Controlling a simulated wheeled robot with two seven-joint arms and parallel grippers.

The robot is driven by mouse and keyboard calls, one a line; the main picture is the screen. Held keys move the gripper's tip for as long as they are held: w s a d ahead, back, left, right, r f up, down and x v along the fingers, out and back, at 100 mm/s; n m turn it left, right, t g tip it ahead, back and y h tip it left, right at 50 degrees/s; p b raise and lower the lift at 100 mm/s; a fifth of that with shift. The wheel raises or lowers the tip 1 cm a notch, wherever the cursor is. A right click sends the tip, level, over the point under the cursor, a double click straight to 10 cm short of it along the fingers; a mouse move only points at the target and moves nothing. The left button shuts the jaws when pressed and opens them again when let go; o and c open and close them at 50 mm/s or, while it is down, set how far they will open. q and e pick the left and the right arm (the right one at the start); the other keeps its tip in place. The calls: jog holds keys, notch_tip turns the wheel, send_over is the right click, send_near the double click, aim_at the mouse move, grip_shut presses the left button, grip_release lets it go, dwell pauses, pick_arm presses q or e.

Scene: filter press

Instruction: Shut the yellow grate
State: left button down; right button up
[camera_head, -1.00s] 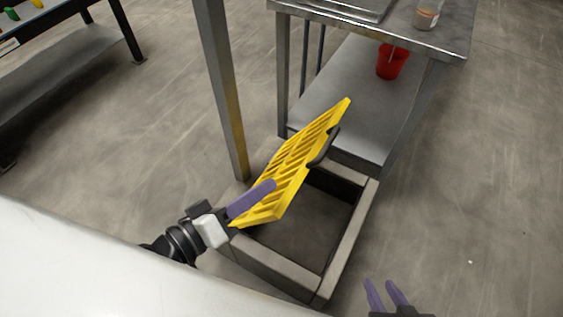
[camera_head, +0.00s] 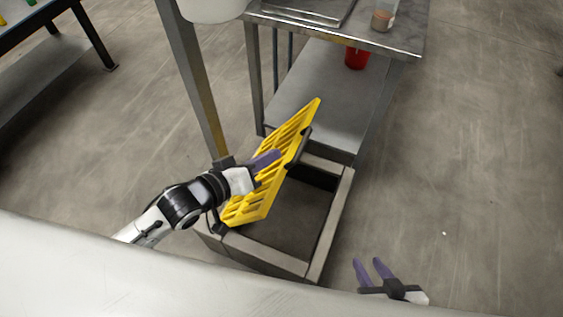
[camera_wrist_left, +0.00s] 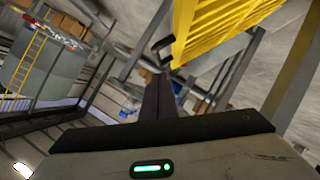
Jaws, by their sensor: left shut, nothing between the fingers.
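The yellow grate (camera_head: 262,196) stands tilted up, open, along the left side of a square grey floor pit (camera_head: 328,222). A dark handle (camera_head: 298,147) sits on its right face. My left gripper (camera_head: 266,160) is shut and empty, with its purple fingers against or very near the grate's left, back side; contact is unclear. In the left wrist view the shut fingers (camera_wrist_left: 157,98) lie just below the grate (camera_wrist_left: 215,25). My right gripper (camera_head: 368,272) is open and empty, low in the head view, to the right of the pit.
A steel table (camera_head: 345,32) with a lower shelf stands behind the pit, with a red bucket (camera_head: 356,58) on the shelf and a jar (camera_head: 382,20) on top. A metal post (camera_head: 190,75) rises just left of the grate. Floor to the right is clear.

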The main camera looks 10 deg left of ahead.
aim_at(282, 175)
pick_arm(q)
jog(key=shift+w+d+f+b, duration=0.15)
jog(key=shift+w+d+f, duration=0.15)
jog(key=shift+d+f, duration=0.5)
jog(key=shift+w+d+f+b, duration=0.15)
jog(key=shift+w+d+f, duration=0.1)
jog(key=shift+d+f, duration=0.55)
jog(key=shift+a+f, duration=0.1)
jog(key=shift+a, duration=0.05)
jog(key=shift+m+y, duration=0.3)
jog(key=shift+m, duration=0.2)
jog(key=shift+s+d+f+b, duration=0.15)
jog(key=shift+d+f, duration=0.35)
jog(key=shift+d, duration=0.35)
jog(key=shift+s+d+f+b, duration=0.1)
jog(key=shift+s+d+f, duration=0.1)
jog(key=shift+d+f, duration=0.45)
jog(key=shift+s+d+f+b, duration=0.15)
jog(key=shift+d+f, duration=0.2)
jog(key=shift+d, duration=0.65)
jog(key=shift+r, duration=0.1)
